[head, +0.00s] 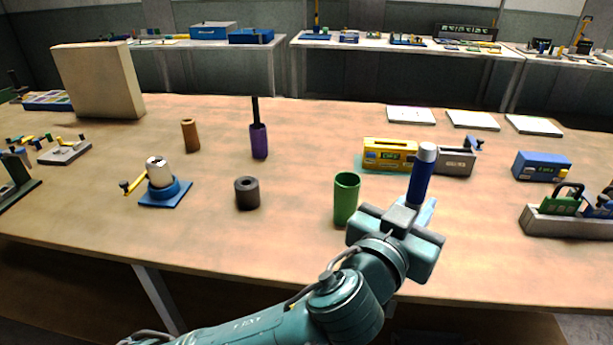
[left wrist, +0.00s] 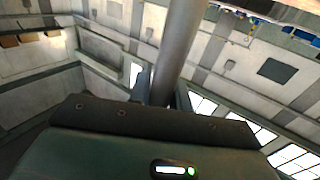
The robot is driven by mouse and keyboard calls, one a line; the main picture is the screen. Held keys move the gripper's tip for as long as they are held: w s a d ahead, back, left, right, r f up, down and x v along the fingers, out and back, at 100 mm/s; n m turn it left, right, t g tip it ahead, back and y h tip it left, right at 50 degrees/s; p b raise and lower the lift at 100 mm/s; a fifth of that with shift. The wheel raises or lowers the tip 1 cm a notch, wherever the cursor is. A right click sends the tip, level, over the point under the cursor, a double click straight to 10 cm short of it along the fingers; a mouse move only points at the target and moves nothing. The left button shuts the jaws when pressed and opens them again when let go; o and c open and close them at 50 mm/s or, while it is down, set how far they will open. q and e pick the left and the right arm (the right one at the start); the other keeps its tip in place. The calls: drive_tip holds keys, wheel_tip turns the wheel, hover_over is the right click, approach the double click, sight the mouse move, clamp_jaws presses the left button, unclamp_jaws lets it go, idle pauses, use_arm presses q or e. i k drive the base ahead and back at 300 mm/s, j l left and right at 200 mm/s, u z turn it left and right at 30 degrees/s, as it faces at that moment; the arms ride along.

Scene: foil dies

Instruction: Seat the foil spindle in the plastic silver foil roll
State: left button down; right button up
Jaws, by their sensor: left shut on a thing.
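My left gripper (head: 412,205) is shut on a tilted blue cylinder with a pale silver top (head: 421,175), which stands up out of the fingers, over the front right of the table. In the left wrist view the held thing shows as a grey rod (left wrist: 178,50) between the fingers (left wrist: 161,92). I cannot tell for sure whether it is the foil spindle. A pale silver-white roll (head: 157,172), likely the plastic silver foil roll, stands on a blue base (head: 166,194) at the left, well apart from my gripper. My right gripper is out of view.
A green tube (head: 346,199) stands just left of my gripper. A dark grey roll (head: 247,194), a purple roll with a black rod (head: 258,140) and a brown tube (head: 190,135) stand between. Behind are a yellow box (head: 390,154) and a grey holder (head: 456,162). The front left table is clear.

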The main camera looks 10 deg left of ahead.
sight(163, 188)
drive_tip(key=i+j+z, duration=0.1)
drive_tip(key=i+j, duration=0.25)
drive_tip(key=i+j+z, duration=0.1)
drive_tip(key=i+j, duration=0.2)
drive_tip(key=j, duration=0.25)
